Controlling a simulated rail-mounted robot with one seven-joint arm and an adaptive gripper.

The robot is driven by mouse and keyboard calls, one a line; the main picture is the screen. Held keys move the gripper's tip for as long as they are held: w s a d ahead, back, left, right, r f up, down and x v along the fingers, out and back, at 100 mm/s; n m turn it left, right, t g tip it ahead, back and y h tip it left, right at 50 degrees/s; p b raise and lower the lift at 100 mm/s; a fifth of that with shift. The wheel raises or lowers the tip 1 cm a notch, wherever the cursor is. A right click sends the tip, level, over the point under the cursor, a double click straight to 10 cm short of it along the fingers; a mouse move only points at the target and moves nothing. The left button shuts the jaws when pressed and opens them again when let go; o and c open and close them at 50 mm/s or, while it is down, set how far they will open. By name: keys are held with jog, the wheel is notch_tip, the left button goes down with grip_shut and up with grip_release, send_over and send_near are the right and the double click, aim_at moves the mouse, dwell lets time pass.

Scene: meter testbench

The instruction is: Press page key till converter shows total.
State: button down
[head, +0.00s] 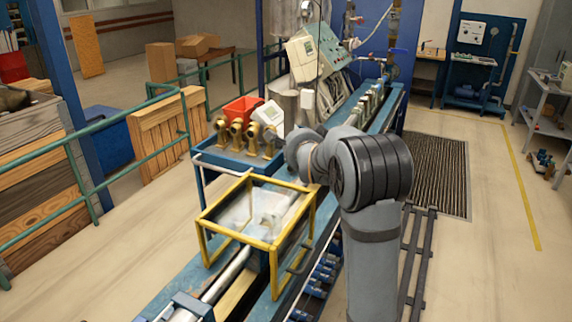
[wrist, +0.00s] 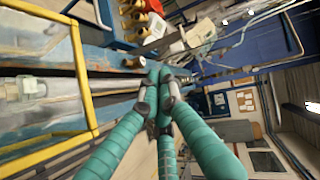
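A white box with a grey face (head: 268,113), which looks like a converter, stands behind the brass meters on the blue trolley. It also shows at the top of the wrist view (wrist: 201,33). Its display text and page key are too small to make out. Another pale fitting (head: 265,220) sits on the pipe inside the yellow frame; it shows at the left of the wrist view (wrist: 31,88), and I cannot tell whether it bears a display. My gripper (wrist: 161,94) has teal fingers with tips drawn together, apparently empty. In the head view my arm hides the fingers.
The yellow frame (head: 208,214) stands over the bench pipe. The blue trolley (head: 235,160) holds brass meters (head: 236,135) and a red bin (head: 243,106). A tilted control panel (head: 316,52) stands behind. The floor at right is mostly clear.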

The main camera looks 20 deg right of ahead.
jog(key=d+r+m+t+h, duration=0.1)
jog(key=d+r+m+h, duration=0.5)
jog(key=d, duration=0.3)
jog(key=shift+d+r+b, duration=0.15)
jog(key=shift+r+b, duration=0.2)
jog(key=shift+r, duration=0.05)
jog(key=shift+s, duration=0.1)
